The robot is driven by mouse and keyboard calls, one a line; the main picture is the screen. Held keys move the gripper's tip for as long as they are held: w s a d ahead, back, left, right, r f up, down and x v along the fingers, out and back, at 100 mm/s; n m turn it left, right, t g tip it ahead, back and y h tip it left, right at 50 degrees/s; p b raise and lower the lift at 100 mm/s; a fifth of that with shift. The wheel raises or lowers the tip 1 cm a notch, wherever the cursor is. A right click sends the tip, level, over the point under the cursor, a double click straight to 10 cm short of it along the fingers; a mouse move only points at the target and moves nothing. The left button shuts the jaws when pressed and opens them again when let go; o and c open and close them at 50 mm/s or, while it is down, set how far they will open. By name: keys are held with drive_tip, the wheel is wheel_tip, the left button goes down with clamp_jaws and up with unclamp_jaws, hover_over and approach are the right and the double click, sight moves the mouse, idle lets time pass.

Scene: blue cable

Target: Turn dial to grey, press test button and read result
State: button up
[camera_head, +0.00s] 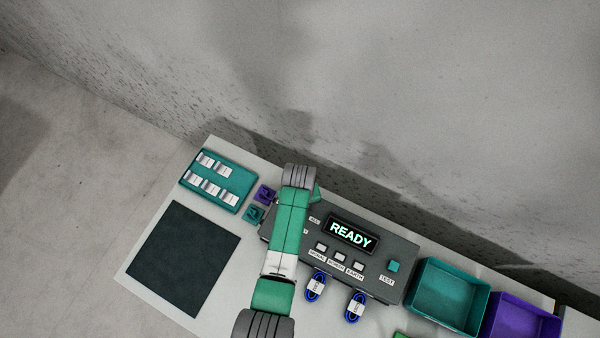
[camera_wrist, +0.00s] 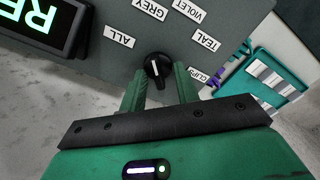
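The tester box (camera_head: 385,247) stands on the table, and its display (camera_head: 350,234) reads READY. The teal TEST button (camera_head: 393,266) is at its right end. The black dial (camera_wrist: 157,66) shows in the wrist view with a white pointer line, among labels ALL, GREY (camera_wrist: 149,8), VIOLET, TEAL and CLIPS. The line runs roughly up the picture; I cannot tell exactly which label it marks. My gripper (camera_wrist: 160,80) is at the dial, its green fingers apart on either side of it. Contact cannot be told. In the head view my arm hides the dial.
Two blue cable coils (camera_head: 315,286) (camera_head: 355,306) lie at the box's front edge. A teal bin (camera_head: 425,310) and a purple bin (camera_head: 492,330) stand right. A teal tray (camera_head: 238,193) with white-labelled items and a dark mat (camera_head: 183,258) lie left. A wall runs behind the table.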

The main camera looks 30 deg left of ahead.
wheel_tip(320, 180, up, 7)
drive_tip(key=p, duration=0.7)
drive_tip(key=shift+r, duration=0.1)
